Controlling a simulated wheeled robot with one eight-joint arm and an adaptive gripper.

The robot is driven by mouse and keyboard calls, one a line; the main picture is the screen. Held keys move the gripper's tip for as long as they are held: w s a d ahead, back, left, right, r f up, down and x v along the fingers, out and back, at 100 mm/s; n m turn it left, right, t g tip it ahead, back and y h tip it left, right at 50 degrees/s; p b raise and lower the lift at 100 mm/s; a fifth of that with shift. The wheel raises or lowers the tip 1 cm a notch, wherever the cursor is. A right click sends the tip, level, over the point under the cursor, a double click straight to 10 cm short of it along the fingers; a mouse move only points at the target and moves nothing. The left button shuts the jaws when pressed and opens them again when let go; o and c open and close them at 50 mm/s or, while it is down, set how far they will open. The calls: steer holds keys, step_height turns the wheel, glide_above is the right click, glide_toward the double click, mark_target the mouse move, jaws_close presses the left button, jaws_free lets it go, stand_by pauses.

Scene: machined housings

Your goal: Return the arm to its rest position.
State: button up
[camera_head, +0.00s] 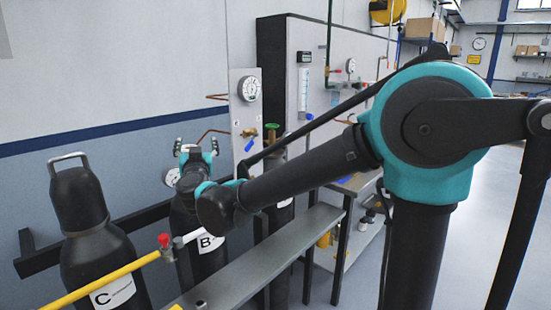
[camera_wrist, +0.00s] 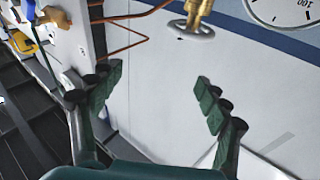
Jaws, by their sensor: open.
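My gripper (camera_wrist: 160,78) is open in the wrist view, its two dark green fingers spread wide with nothing between them. White wall shows behind the gap. In the head view my gripper (camera_head: 196,149) is small, above the cylinder marked B (camera_head: 207,245), at the far end of my arm. My arm (camera_head: 310,170) reaches from the large teal joint at the right down and left to the wrist. A brass fitting with a grey disc (camera_wrist: 190,30) appears beyond the fingers in the wrist view, apart from them. My wrist partly hides the B cylinder's top.
A cylinder marked C (camera_head: 95,250) stands at left beside a yellow bar (camera_head: 100,280). A grey rail (camera_head: 265,260) runs below my arm. A gauge panel (camera_head: 246,115) and a larger board (camera_head: 310,70) stand behind. Open floor (camera_head: 480,225) lies at right.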

steer(key=s+d+f+n+g+y, duration=0.15)
steer(key=d+f+g, duration=0.25)
steer(key=d+f, duration=0.75)
steer(key=s+d+f+n+g, duration=0.25)
steer(key=d+f+g, duration=0.25)
steer(key=d+f, duration=0.65)
steer(key=s+d+f+m+g+h, duration=0.3)
steer(key=s+d+f, duration=0.4)
steer(key=d, duration=0.4)
steer(key=s+d+f+m+g+h, duration=0.3)
steer(key=s+d+f, duration=0.4)
steer(key=s+d, duration=0.3)
steer(key=shift+d+f+h, duration=0.2)
steer(key=shift+d+h, duration=0.35)
steer(key=shift+d, duration=0.1)
